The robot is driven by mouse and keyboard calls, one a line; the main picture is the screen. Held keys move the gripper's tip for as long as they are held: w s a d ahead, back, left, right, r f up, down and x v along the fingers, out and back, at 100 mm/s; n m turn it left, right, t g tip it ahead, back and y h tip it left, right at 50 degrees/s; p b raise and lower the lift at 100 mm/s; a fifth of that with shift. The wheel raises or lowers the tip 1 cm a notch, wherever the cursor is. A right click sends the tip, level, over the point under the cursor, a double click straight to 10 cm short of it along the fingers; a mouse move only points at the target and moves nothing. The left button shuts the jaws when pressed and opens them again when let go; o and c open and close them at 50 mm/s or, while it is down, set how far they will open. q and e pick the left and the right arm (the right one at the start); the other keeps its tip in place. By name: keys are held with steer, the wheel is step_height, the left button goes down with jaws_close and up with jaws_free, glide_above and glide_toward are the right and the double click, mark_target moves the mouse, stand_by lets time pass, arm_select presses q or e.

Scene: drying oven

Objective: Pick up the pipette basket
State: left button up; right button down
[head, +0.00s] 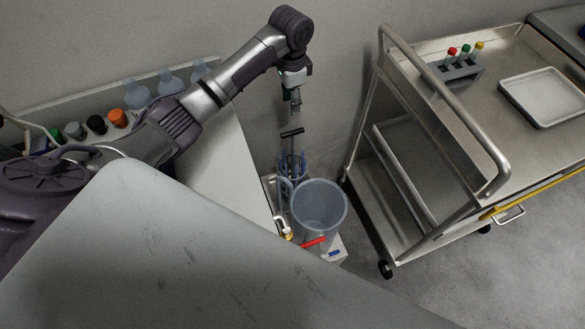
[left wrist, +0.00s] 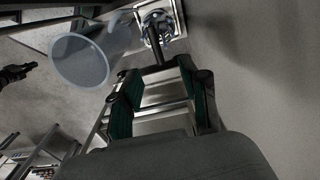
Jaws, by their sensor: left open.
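The pipette basket (head: 291,168) is a bluish wire-like holder with a dark upright T-shaped handle (head: 291,133). It stands low between the bench and the cart, behind a clear bucket. In the left wrist view the basket (left wrist: 158,22) is at the top, and its dark handle points toward my gripper. My left gripper (head: 295,105) points down above the handle, open and empty, apart from the basket. In the left wrist view its fingers (left wrist: 160,78) are spread on either side of the handle's line. A dark gripper-like shape (left wrist: 17,72) at the left edge may be my right gripper.
The clear bucket (head: 318,208) stands right in front of the basket, with red and blue items beside its foot. A steel cart (head: 400,190) stands to the right. Bottles (head: 137,95) line the bench at left. A grey surface (head: 150,260) fills the foreground.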

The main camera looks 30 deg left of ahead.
mark_target(293, 133)
arm_select(q)
step_height(293, 133, down, 8)
steer(key=shift+s+d+f, duration=0.15)
steer(key=shift+f, duration=1.25)
steer(key=shift+s+d+f, duration=0.1)
steer(key=shift+d+f, duration=0.05)
steer(key=shift+f, duration=1.2)
steer(key=shift+c, duration=0.2)
jaws_close()
steer(key=shift+r, duration=0.1)
